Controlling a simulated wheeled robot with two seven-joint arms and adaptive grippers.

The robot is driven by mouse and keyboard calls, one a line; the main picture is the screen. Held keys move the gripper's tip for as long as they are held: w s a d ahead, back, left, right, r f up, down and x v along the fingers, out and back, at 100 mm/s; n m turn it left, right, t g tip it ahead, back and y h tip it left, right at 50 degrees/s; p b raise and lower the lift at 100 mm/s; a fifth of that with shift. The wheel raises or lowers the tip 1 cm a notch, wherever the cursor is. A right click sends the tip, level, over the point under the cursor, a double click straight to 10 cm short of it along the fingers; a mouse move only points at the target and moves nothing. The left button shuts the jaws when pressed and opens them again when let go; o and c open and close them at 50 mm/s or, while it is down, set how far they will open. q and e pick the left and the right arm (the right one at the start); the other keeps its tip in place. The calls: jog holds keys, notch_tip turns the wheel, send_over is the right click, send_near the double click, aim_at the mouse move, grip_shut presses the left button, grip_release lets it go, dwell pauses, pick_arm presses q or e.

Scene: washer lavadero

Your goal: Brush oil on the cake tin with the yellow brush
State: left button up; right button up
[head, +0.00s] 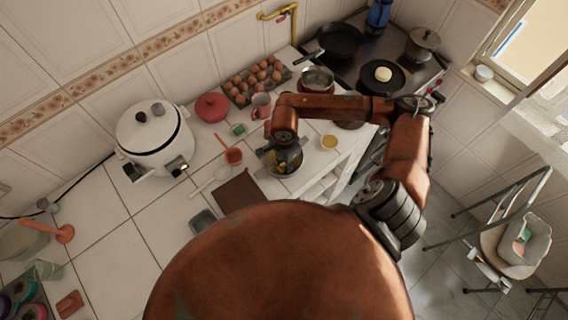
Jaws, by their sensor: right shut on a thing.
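My right gripper (281,158) reaches down over the tiled counter, left of a small bowl of yellow liquid (329,142) that looks like the oil. It is shut on a small yellow thing (272,158), which looks like the yellow brush; the fingers hide most of it. A small grey rectangular tin (203,221), which may be the cake tin, lies on the counter at the left of the brown board, apart from the gripper. My left gripper is not in view.
A brown board (238,191), white spoon (209,180) and orange-red cup (233,156) lie near the gripper. A white cooker (154,138), red lidded pot (212,106), egg tray (255,80) and mug (261,104) stand behind. The stove (373,60) holds pans. Counter at left centre is clear.

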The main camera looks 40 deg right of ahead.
aim_at(275, 159)
jog(key=shift+w+a+f+b, duration=0.1)
jog(key=shift+w+a+b, duration=0.05)
jog(key=shift+w+b, duration=1.05)
jog(key=shift+w, duration=0.5)
jog(key=shift+w, duration=0.1)
jog(key=shift+w+b, duration=0.55)
jog(key=shift+w, duration=0.3)
jog(key=shift+r+p, duration=1.3)
jog(key=shift+r, duration=1.55)
